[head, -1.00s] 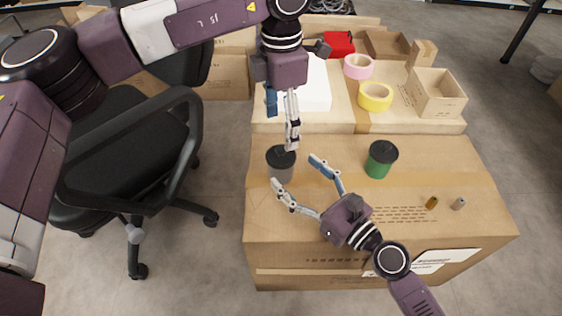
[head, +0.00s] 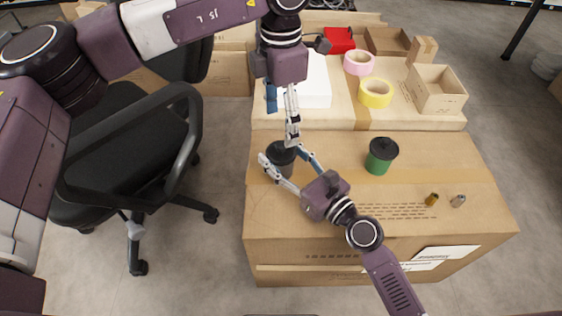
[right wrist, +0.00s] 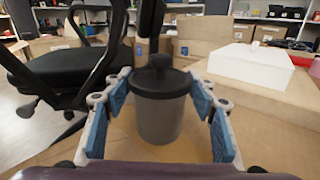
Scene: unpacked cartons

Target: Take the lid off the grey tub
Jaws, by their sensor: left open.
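The grey tub (head: 284,169) stands upright near the left edge of the front carton, with its dark lid (head: 281,152) on. In the right wrist view, the tub (right wrist: 160,118) and its knobbed lid (right wrist: 158,80) are between my right fingers. My right gripper (head: 284,158) is open, one finger on each side of the tub, with narrow gaps visible in the wrist view. My left gripper (head: 281,125) is open and points down from above the tub, one fingertip close to the lid. Whether it touches the lid I cannot tell.
A green tub (head: 379,162) with a dark lid stands to the right on the front carton (head: 340,240). Two small cylinders (head: 431,199) (head: 458,201) stand near its right side. Yellow tape (head: 375,93), pink tape (head: 359,63) and an open box (head: 436,98) are behind. An office chair (head: 130,150) is at left.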

